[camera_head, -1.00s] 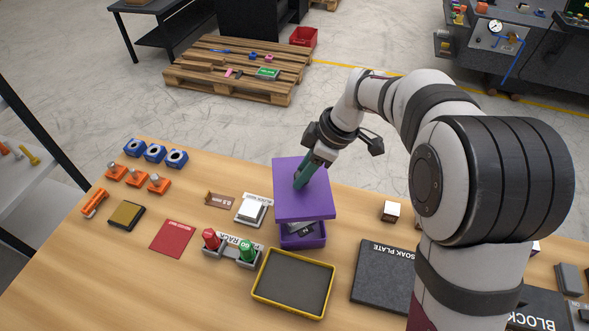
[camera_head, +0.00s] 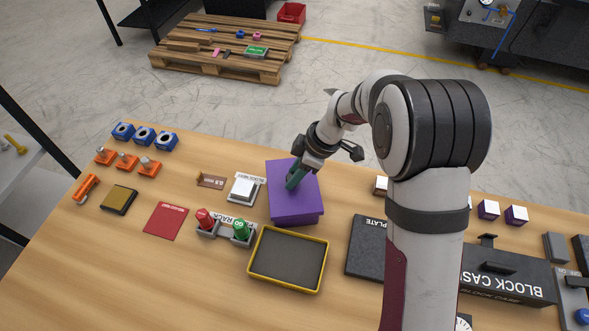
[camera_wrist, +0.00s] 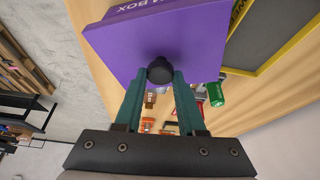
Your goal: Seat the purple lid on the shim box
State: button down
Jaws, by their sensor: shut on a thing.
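The purple lid (camera_head: 306,199) sits over the purple shim box (camera_head: 298,221) in the head view, covering its opening. The lid looks flat and lined up with the box; whether it is fully down I cannot tell. My gripper (camera_head: 292,184) is above the lid with its green fingers pointing down. In the wrist view, my gripper (camera_wrist: 160,74) is shut on the black knob in the middle of the lid (camera_wrist: 195,40). Lettering ending in "BOX" runs along the purple edge at the top. The box's inside is hidden.
A yellow-rimmed tray (camera_head: 288,260) stands just in front of the box. A rack with a red and a green piece (camera_head: 241,231) and a white block (camera_head: 245,187) stand to the left. The dark soak plate (camera_head: 364,247) lies to the right.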

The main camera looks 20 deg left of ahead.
jog(key=shift+f, duration=0.8)
dwell(0.5)
jog(key=shift+c, duration=2.1)
grip_release()
jog(key=v, duration=1.5)
jog(key=shift+r, duration=0.4)
jog(key=shift+d, duration=0.1)
